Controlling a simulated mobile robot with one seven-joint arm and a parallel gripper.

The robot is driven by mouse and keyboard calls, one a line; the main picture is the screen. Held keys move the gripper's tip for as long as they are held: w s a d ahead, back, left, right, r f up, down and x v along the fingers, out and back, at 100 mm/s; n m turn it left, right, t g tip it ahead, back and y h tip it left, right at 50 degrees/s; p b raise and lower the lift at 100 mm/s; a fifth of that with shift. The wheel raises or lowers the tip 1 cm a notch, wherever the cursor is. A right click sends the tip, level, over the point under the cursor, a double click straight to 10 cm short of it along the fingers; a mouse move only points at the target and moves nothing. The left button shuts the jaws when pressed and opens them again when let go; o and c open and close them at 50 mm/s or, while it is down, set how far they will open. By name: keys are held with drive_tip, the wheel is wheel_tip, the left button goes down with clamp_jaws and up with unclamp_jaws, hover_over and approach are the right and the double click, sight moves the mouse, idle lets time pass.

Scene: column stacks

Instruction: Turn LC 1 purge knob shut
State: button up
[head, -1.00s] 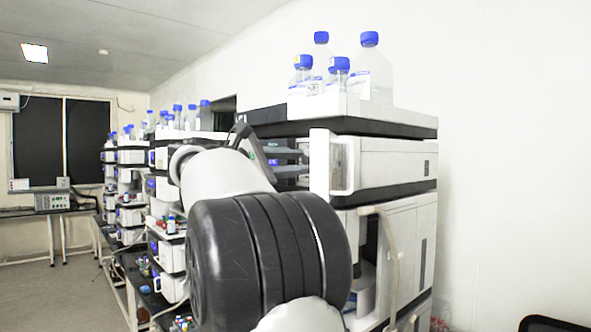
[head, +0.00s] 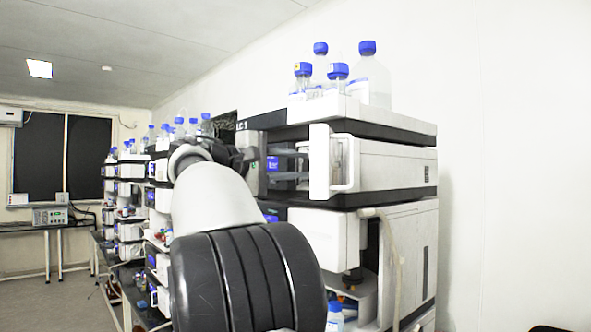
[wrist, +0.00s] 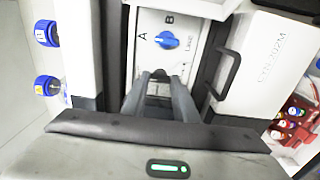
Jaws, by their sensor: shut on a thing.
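LC 1 is the near instrument stack, with its label (head: 243,126) at the top left corner in the head view. In the wrist view its open white bay shows a front panel with a blue pointer knob (wrist: 170,40) marked A, B and LOAD. Below it is a small dark round knob (wrist: 160,73), seen between my fingertips. My gripper (wrist: 160,80) is shut on this dark knob, with the fingers partly hiding it. In the head view my gripper (head: 298,163) reaches from the left into the bay, and the knob is hidden there.
An open white door (head: 320,165) with a handle stands just right of my fingers. Blue-capped bottles (head: 370,80) stand on top of the stack. More stacks line up at the far left. A black handle (wrist: 228,75) is close beside my gripper in the wrist view.

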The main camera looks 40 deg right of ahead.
idle(0.5)
drive_tip(key=o, duration=0.8)
drive_tip(key=shift+a, duration=0.15)
drive_tip(key=a, duration=0.5)
drive_tip(key=s+a, duration=0.1)
drive_tip(key=a, duration=1.1)
drive_tip(key=shift+s+b, duration=0.2)
drive_tip(key=shift+b, duration=0.15)
